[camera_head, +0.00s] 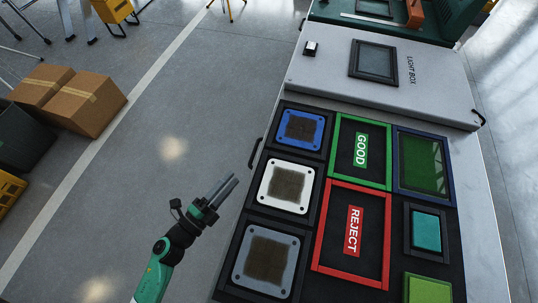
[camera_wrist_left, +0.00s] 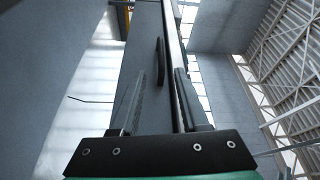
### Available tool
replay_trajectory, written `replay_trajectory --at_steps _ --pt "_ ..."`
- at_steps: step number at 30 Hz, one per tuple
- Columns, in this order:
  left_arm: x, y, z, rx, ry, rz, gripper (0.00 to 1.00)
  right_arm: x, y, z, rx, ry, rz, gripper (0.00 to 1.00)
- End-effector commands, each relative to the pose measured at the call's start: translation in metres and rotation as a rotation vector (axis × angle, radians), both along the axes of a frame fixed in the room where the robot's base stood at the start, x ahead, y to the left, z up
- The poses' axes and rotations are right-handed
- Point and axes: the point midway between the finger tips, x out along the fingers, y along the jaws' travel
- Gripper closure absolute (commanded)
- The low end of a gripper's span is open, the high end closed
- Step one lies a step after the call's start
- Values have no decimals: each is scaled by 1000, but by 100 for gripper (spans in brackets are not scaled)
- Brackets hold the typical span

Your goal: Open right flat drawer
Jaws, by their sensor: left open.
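A dark bar handle (camera_head: 255,153) sticks out from the left side of the workbench (camera_head: 485,200). In the left wrist view, a dark handle (camera_wrist_left: 160,58) stands on a grey panel (camera_wrist_left: 148,30), ahead of and between the fingers. My left gripper (camera_head: 233,180) is open and empty, beside the bench's left edge and short of the handle, not touching it. Its two fingers also show in the left wrist view (camera_wrist_left: 160,85). The drawer front is hidden from the head view by the bench top. My right gripper is not in view.
On the bench lie a blue-framed, a white and a grey tray, a green GOOD frame (camera_head: 388,153) and a red REJECT frame (camera_head: 386,230). A light box (camera_head: 430,85) stands behind, with another handle (camera_head: 479,119). Cardboard boxes (camera_head: 90,108) sit far left. The floor between is clear.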

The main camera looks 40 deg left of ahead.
Motion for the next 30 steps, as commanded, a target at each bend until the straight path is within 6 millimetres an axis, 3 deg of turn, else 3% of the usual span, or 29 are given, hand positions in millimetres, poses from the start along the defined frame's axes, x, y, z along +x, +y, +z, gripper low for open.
replay_trajectory --at_steps 16,27,30 --pt "102 4 8 -1 -4 0 55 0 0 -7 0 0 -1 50" --pt "114 4 9 -2 -3 0 55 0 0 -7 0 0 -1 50" --pt "113 4 9 -2 -3 0 70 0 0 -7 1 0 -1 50"
